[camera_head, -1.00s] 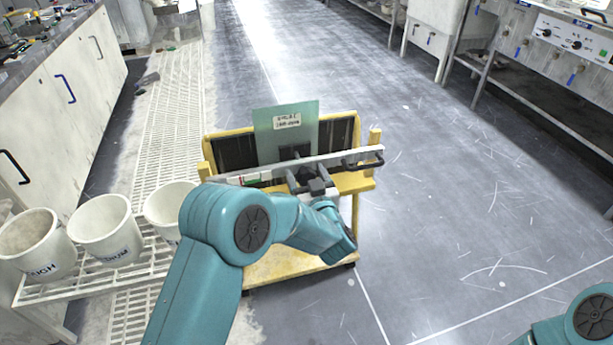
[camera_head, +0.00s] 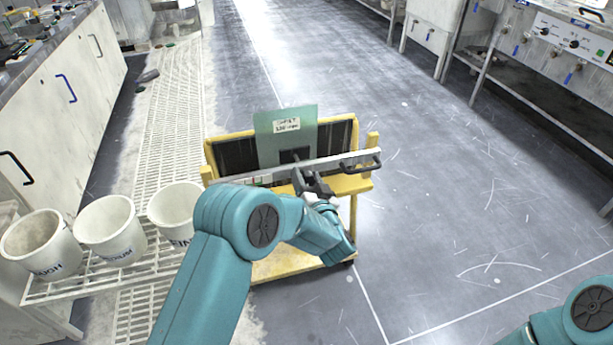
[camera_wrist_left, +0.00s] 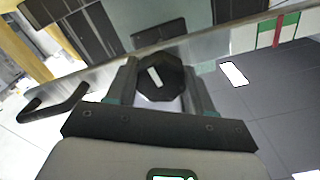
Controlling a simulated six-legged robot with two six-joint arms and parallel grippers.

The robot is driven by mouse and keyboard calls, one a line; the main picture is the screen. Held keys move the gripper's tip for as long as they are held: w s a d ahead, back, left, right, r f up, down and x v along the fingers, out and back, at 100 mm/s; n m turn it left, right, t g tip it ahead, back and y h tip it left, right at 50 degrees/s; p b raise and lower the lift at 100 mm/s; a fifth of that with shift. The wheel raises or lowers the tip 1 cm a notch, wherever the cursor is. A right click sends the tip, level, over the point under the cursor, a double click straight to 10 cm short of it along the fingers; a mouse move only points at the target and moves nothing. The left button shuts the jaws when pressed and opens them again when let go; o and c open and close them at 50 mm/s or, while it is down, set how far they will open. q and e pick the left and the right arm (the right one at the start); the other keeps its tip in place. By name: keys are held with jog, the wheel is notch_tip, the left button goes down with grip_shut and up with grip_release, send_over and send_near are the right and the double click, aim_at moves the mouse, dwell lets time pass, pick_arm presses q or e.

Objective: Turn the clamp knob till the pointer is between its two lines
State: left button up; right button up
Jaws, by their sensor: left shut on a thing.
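My left gripper (camera_head: 312,185) reaches the front of a yellow cart's clamp bar. In the left wrist view its two fingers (camera_wrist_left: 160,90) stand on either side of a dark faceted knob (camera_wrist_left: 172,82) and are shut on it. The knob carries a white line, which is tilted in that view. The grey clamp bar (camera_head: 345,157) crosses in front of a pale green plate (camera_head: 290,135) with a label. On the bar, a white strip (camera_wrist_left: 243,40) shows green and red marks; I cannot tell for certain which is the pointer. My right gripper is out of view.
The yellow cart (camera_head: 372,150) stands on the grey floor. A dark handle (camera_head: 362,163) juts from the bar's right end. White buckets (camera_head: 108,228) stand on a grated shelf at left. Floor to the right is clear.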

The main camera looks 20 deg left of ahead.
pick_arm(q)
jog(key=o, duration=1)
jog(key=p+v, duration=0.1)
jog(key=v, duration=1.5)
jog(key=shift+d+p, duration=0.15)
jog(key=shift+p, duration=0.25)
jog(key=shift+s, duration=0.1)
